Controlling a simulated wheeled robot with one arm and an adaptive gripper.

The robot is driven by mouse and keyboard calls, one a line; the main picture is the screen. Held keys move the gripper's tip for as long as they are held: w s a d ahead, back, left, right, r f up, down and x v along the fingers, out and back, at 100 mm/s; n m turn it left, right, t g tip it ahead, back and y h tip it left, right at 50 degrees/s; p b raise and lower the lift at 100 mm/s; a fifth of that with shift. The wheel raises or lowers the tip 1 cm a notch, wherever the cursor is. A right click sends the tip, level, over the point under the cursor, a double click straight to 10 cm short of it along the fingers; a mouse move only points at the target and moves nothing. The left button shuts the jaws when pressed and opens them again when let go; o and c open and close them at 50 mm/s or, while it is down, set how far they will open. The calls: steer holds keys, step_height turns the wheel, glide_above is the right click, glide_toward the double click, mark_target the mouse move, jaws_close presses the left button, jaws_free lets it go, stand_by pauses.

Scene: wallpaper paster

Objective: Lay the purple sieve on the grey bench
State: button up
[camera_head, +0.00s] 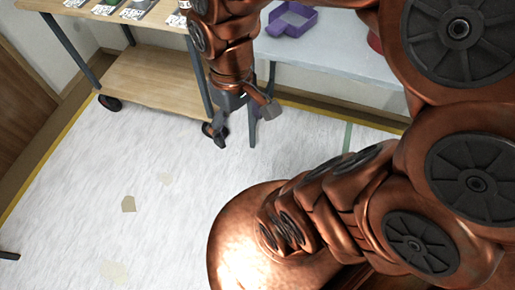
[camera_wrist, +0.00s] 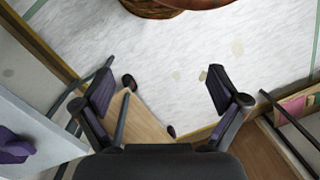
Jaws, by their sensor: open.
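The purple sieve (camera_head: 292,20), an angular purple piece with raised walls, rests on the pale grey bench (camera_head: 340,62) at the top of the head view. Part of it shows at the left edge of the wrist view (camera_wrist: 14,150), on the grey bench top (camera_wrist: 48,128). My gripper (camera_head: 240,112) hangs in front of the gap between the bench and a wooden cart, apart from the sieve. In the wrist view my gripper (camera_wrist: 160,84) has its two fingers wide apart with nothing between them, above the floor.
The wooden cart (camera_head: 145,78) on casters stands left of the bench, with labelled items (camera_head: 135,8) on its top. A red thing (camera_head: 375,41) on the bench is mostly hidden by my arm. The pale floor (camera_head: 120,190) is mostly clear.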

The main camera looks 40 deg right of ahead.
steer(key=s+f+m, duration=0.1)
steer(key=s+f, duration=0.1)
steer(key=s, duration=0.4)
steer(key=shift+s+a+m+g, duration=0.2)
steer(key=shift+s+m+g, duration=0.1)
steer(key=shift+g, duration=0.1)
steer(key=shift+w+f, duration=0.1)
steer(key=s+p+v, duration=0.2)
steer(key=p+v, duration=1)
steer(key=shift+a+r+t, duration=0.2)
steer(key=shift+r+t, duration=0.1)
steer(key=shift+r, duration=0.3)
steer(key=shift+c, duration=0.4)
